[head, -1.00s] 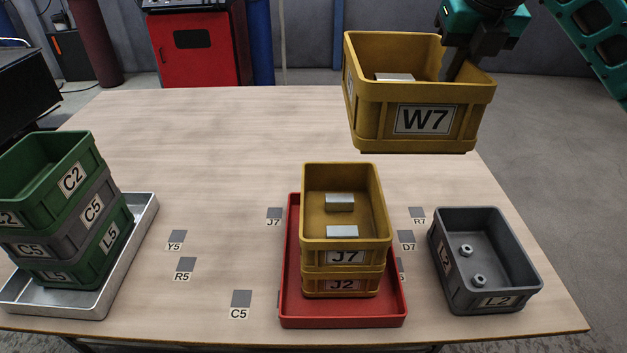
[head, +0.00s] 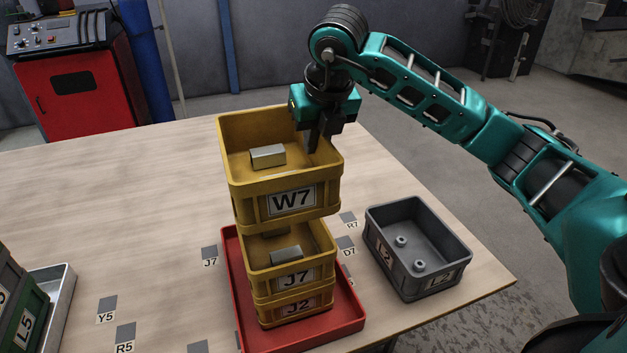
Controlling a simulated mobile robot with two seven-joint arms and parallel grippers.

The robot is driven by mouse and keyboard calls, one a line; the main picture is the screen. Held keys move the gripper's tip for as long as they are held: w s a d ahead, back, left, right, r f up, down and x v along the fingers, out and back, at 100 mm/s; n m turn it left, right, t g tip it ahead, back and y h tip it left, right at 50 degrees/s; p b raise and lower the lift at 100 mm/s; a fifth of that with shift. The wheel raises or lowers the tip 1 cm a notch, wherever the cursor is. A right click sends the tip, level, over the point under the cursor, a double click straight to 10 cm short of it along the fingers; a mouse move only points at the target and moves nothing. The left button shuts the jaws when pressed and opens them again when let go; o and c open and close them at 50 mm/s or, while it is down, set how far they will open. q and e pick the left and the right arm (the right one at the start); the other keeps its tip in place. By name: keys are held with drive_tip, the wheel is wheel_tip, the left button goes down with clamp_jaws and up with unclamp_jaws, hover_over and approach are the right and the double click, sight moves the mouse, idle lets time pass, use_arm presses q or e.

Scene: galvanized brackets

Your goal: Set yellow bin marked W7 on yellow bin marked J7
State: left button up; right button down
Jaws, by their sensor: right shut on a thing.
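The yellow bin marked W7 (head: 255,207) is held level in the air, with a metal bracket (head: 268,156) inside. My right gripper (head: 312,140) is shut on its right-hand wall. The yellow bin marked J7 (head: 262,280) is directly below, stacked on a yellow bin marked J2 (head: 270,315). W7 hides the back part of J7. The front of J7's inside still shows, with a bracket (head: 286,255) in it, so W7 looks apart from J7 and above it. My left gripper is out of view.
The stack stands in a red tray (head: 345,322). A grey bin marked L2 (head: 418,285) with small round parts stands close to its right. A green bin marked L5 (head: 30,325) and a metal tray (head: 62,300) are at the left edge. The table's back left is clear.

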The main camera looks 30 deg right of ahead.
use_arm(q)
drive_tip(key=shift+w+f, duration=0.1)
use_arm(e)
drive_tip(key=shift+f, duration=3.9)
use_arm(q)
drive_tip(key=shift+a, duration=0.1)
use_arm(e)
drive_tip(key=shift+f+b, duration=0.6)
drive_tip(key=shift+b, duration=0.25)
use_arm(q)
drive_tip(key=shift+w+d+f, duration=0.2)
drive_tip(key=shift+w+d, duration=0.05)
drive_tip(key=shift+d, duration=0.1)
use_arm(e)
drive_tip(key=c, duration=1.2)
unclamp_jaws()
